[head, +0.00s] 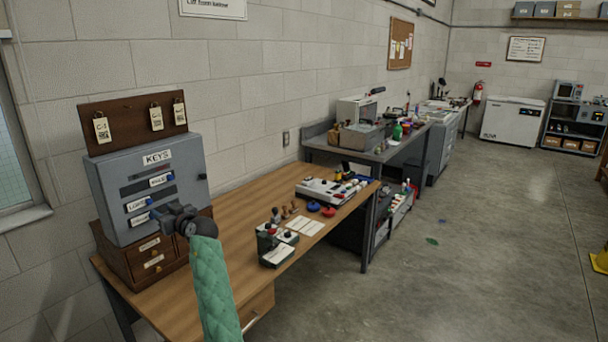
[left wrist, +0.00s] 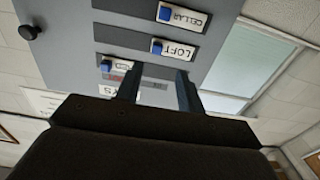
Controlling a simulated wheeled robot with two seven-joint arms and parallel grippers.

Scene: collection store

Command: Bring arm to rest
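My left arm, in a green quilted sleeve (head: 215,285), reaches up from the bottom of the head view. My left gripper (head: 160,213) is in front of the lower part of the grey key cabinet (head: 115,180). In the left wrist view, its two fingers (left wrist: 157,82) stand apart with nothing seen between them. They point at the cabinet face (left wrist: 225,25), near the slots with blue knobs labelled LOFT (left wrist: 157,47) and CELLAR (left wrist: 165,14). I cannot tell whether the fingers touch the cabinet. My right gripper is not in view.
The cabinet stands on a brown drawer box (head: 150,262) on a wooden desk (head: 215,262). A tag board (head: 128,119) is above it. A grey device (head: 330,190), stamps and papers lie further along the desk. The concrete floor (head: 470,250) to the right is mostly clear.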

